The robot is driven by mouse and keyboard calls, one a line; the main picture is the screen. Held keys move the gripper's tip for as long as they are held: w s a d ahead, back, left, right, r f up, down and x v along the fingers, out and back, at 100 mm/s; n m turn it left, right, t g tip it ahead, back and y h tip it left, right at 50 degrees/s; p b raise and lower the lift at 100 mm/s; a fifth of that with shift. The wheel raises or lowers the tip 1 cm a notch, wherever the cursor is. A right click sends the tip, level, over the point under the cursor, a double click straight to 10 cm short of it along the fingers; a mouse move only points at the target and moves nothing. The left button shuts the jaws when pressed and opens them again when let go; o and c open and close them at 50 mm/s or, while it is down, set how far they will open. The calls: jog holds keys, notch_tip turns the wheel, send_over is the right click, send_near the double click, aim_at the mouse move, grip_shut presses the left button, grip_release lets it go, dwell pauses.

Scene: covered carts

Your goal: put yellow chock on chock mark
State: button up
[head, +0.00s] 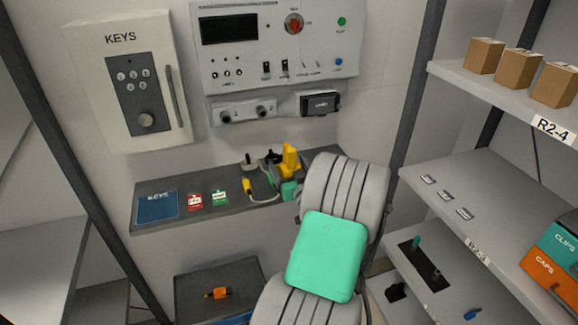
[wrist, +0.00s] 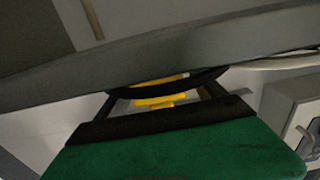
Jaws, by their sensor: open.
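A yellow block-like piece (head: 290,161), which looks like the yellow chock, stands at the right end of the dark wall shelf, partly hidden by my arm. My gripper (wrist: 163,88) shows in the wrist view with its dark fingers apart. Yellow parts (wrist: 160,96) show between and beyond the fingers; I cannot tell whether they touch them. In the head view my arm hides most of my gripper beside the yellow piece. I cannot make out a chock mark in either view.
The wall shelf (head: 160,222) also holds a blue booklet (head: 158,205), red and green tags, and a small yellow plug (head: 248,187) with a cable. A keys cabinet (head: 130,80) and control panel (head: 280,45) are above. Shelves with boxes (head: 518,68) stand right. A grey slab (wrist: 160,50) crosses the wrist view.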

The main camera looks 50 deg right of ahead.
jog(key=shift+s, duration=0.1)
jog(key=shift+c, duration=0.4)
jog(key=shift+r, duration=0.1)
grip_shut()
